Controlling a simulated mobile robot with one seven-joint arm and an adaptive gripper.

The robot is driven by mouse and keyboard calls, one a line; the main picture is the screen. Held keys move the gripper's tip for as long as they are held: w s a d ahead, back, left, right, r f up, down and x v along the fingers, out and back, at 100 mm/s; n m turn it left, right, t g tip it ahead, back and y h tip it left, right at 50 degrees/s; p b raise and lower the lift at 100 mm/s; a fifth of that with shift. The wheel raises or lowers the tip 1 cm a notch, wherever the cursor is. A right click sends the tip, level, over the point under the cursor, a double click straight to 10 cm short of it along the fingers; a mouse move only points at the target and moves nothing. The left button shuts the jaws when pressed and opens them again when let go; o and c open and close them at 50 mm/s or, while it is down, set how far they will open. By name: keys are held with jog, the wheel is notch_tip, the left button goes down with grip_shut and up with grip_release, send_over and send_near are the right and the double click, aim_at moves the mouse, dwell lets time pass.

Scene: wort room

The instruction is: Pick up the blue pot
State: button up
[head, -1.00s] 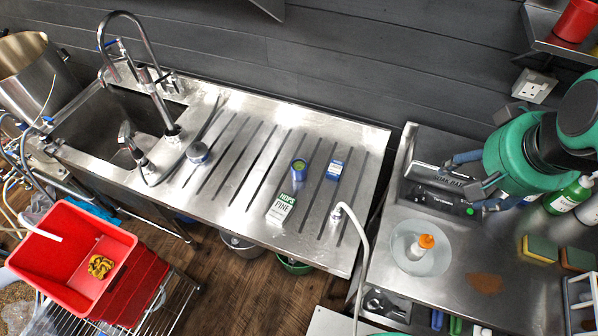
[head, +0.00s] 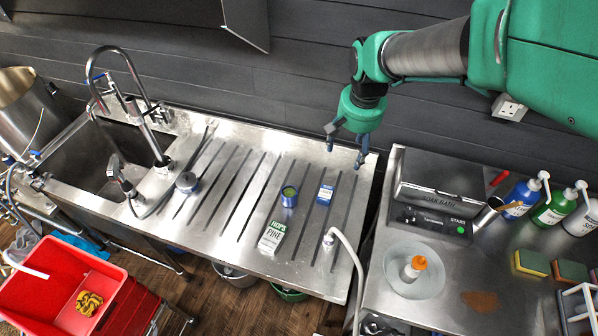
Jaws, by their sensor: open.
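A small blue pot (head: 289,199) with a greenish top stands upright on the grooved steel drainboard (head: 222,220). My gripper (head: 346,150) is open and empty, its fingers pointing down. In the picture it is above and to the right of the pot, near the back edge of the drainboard, and apart from the pot. No part of the pot is hidden by the gripper.
A blue-and-white box (head: 325,194) stands just right of the pot. A green-and-white hops carton (head: 272,238) is in front. A white hose (head: 346,248) rises at the front right.

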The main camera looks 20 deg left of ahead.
jog(key=w+a+f, duration=0.2)
jog(key=a+f, duration=0.5)
jog(key=a, duration=0.1)
jog(key=g, duration=0.2)
send_over(289, 196)
notch_tip(289, 196, down, 11)
jog(key=shift+s+d+n+h, duration=0.2)
jog(key=shift+s+n+h, duration=0.2)
jog(key=shift+f, duration=0.15)
jog(key=shift+f+b, duration=0.35)
jog(key=shift+f, duration=3.85)
jog(key=shift+s+d+f+b, duration=0.1)
jog(key=shift+f+b, duration=0.35)
jog(key=shift+f, duration=2.15)
jog(key=shift+c, duration=0.3)
